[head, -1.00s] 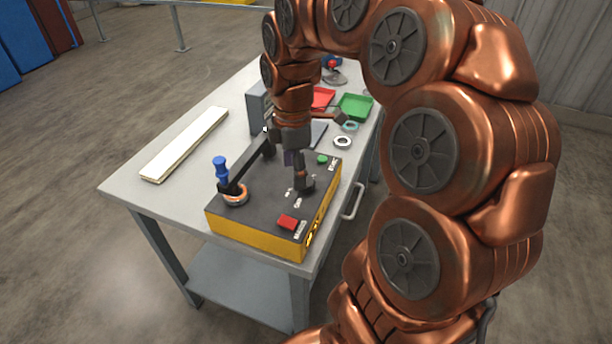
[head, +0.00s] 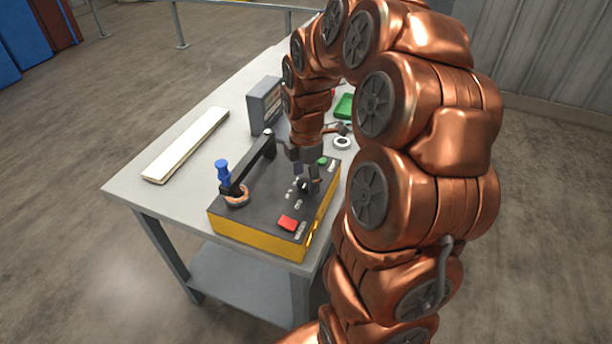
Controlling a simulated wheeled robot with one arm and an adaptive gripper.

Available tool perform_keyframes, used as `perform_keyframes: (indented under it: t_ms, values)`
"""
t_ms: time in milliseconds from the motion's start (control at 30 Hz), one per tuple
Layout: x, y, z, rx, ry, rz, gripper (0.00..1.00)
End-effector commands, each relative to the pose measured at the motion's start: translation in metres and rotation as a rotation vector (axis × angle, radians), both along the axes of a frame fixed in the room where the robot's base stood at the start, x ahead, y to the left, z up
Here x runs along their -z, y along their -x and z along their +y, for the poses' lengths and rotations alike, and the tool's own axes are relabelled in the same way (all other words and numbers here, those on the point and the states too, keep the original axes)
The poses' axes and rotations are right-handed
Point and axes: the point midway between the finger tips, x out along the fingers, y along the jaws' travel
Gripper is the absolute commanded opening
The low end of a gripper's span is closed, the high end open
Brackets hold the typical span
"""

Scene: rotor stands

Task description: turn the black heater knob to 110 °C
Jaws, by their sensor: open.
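The induction heater (head: 262,236) is a box with yellow sides and a dark top, near the front right corner of the table. Its black knob (head: 303,186) is on the top panel between the red switch (head: 288,222) and the green button (head: 322,161). Small white labels surround the knob, too small to read, so I cannot tell its setting. My gripper (head: 306,177) points down over the panel, open, its fingertips close above or beside the knob. I cannot tell whether they touch it. The fingers partly hide the panel.
A black clamp arm (head: 250,164) with a blue handle (head: 222,170) rises beside the knob area, over a copper ring (head: 237,198). A pale board (head: 187,145) lies at left.

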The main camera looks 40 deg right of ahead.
Motion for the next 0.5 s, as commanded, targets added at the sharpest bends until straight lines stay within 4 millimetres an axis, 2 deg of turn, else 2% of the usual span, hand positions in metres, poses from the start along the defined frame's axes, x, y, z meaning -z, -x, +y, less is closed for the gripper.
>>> perform_keyframes:
  t_ms: [200, 433, 500]
  values:
    - [0.0090, 0.0008, 0.0006, 0.001, -0.001, 0.000, 0.68]
    - [0.0095, 0.0006, 0.0006, 0.001, -0.001, -0.001, 0.68]
    - [0.0095, 0.0005, 0.0006, 0.000, -0.001, -0.001, 0.62]
